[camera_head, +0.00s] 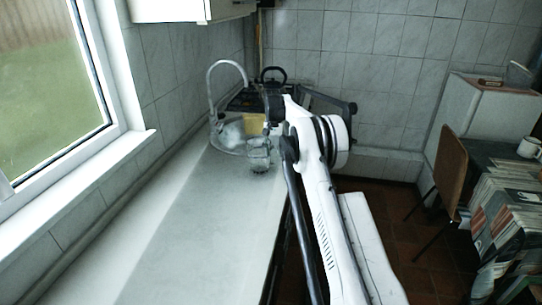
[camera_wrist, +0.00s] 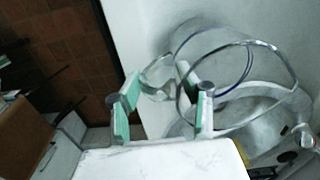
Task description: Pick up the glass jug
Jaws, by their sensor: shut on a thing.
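The clear glass jug (camera_head: 259,158) is at the right edge of the pale counter, just in front of the sink, in the head view. In the wrist view its transparent body (camera_wrist: 212,45) is to the right of the fingers, and its curved handle (camera_wrist: 157,77) lies between them. My gripper (camera_wrist: 158,82) has green-padded fingers on either side of the handle and is shut on the jug there. In the head view my gripper (camera_head: 268,128) is at the jug's upper side, partly hidden by my arm. I cannot tell whether the jug touches the counter.
A sink (camera_head: 228,138) with a tall curved tap (camera_head: 211,82) is just behind the jug. A dark kettle (camera_head: 272,76) stands farther back. The near counter (camera_head: 190,235) is clear. A wooden chair (camera_head: 452,172) and a cluttered table (camera_head: 500,210) are at the right.

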